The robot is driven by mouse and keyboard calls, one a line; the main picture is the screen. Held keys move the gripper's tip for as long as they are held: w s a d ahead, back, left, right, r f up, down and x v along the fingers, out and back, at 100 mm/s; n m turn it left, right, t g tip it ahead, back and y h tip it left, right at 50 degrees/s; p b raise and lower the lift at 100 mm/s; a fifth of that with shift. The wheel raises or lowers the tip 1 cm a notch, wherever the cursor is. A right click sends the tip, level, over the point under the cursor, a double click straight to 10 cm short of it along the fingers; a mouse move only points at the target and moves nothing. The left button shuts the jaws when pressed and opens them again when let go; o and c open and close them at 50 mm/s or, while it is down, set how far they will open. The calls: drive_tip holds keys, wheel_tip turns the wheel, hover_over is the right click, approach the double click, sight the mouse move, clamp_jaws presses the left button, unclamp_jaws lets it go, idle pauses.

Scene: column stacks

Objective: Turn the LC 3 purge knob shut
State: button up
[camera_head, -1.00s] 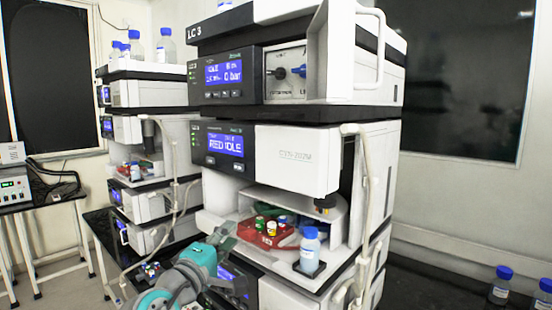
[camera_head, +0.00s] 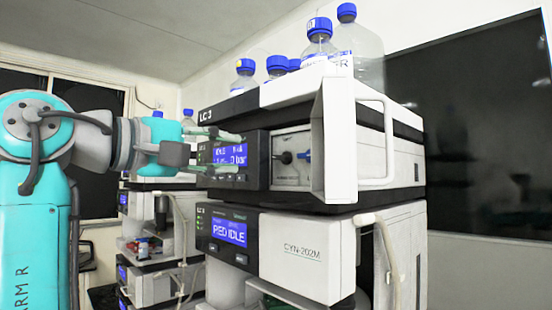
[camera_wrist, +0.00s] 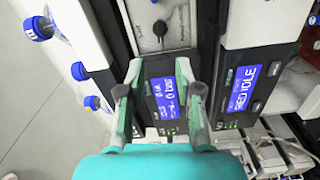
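The LC 3 stack (camera_head: 300,225) stands in the middle of the head view. Its top module has a blue display (camera_head: 230,154) and a pale recessed panel. On that panel are a black knob (camera_head: 286,157) and, to its right, a blue knob (camera_head: 304,156); I cannot read which is marked purge. A dark knob (camera_wrist: 160,28) shows near the top of the wrist view. My gripper (camera_head: 238,153) is open and empty in front of the display, left of the knobs. In the wrist view, my gripper's fingers (camera_wrist: 159,90) stand apart over the display.
A white door (camera_head: 340,140) stands swung out just right of the knobs, with a pale tube (camera_head: 388,150) beside it. Blue-capped bottles (camera_head: 320,45) stand on top of the stack. A second module (camera_head: 290,250) sits below. Another stack (camera_head: 150,205) is behind left.

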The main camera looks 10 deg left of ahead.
sight(277, 158)
drive_tip(key=x, duration=1)
drive_tip(key=shift+w+d, duration=0.15)
drive_tip(key=shift+w, duration=0.1)
clamp_jaws()
